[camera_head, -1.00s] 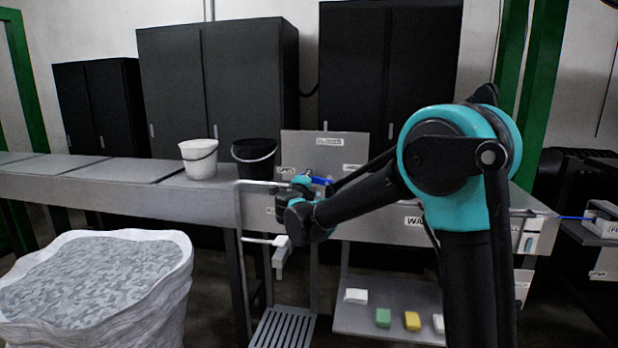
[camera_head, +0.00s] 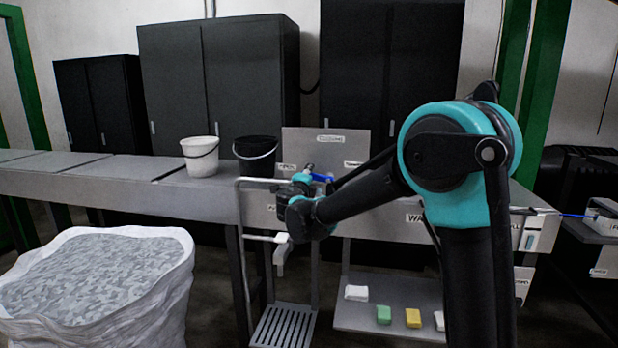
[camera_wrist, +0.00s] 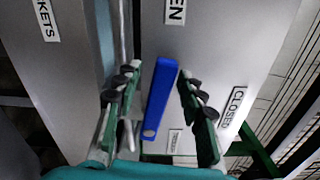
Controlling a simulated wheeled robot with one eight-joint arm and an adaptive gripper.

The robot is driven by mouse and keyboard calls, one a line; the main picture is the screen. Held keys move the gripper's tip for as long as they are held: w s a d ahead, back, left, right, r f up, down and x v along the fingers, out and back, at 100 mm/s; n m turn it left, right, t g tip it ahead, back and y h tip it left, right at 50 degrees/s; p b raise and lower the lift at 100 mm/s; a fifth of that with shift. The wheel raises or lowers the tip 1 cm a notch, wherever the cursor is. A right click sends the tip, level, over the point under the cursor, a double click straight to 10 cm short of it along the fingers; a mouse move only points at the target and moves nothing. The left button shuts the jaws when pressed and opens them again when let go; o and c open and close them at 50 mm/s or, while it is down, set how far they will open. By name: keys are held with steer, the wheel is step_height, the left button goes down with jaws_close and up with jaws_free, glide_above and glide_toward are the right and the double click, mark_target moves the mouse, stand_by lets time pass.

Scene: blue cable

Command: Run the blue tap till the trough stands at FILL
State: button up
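In the head view a bit of the blue handle (camera_head: 322,178) shows beside my gripper at the grey panel (camera_head: 345,145). A label ending in "EN" (camera_wrist: 175,10) lies beyond the handle's far end, and a CLOSED label (camera_wrist: 233,105) is to the right. A pale gauge (camera_head: 531,241) is at the right; I cannot read its level.
A white bucket (camera_head: 201,160) and a black bucket (camera_head: 256,158) stand on the long grey bench (camera_head: 105,168). A white sack (camera_head: 150,290) is at front left. Green and yellow blocks lie on the low shelf (camera_head: 375,325).

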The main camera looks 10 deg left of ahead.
steer(key=shift+s, duration=0.1)
steer(key=s, duration=1.1)
steer(key=shift+s+a, duration=0.2)
steer(key=shift+s, duration=0.2)
stand_by(6.4)
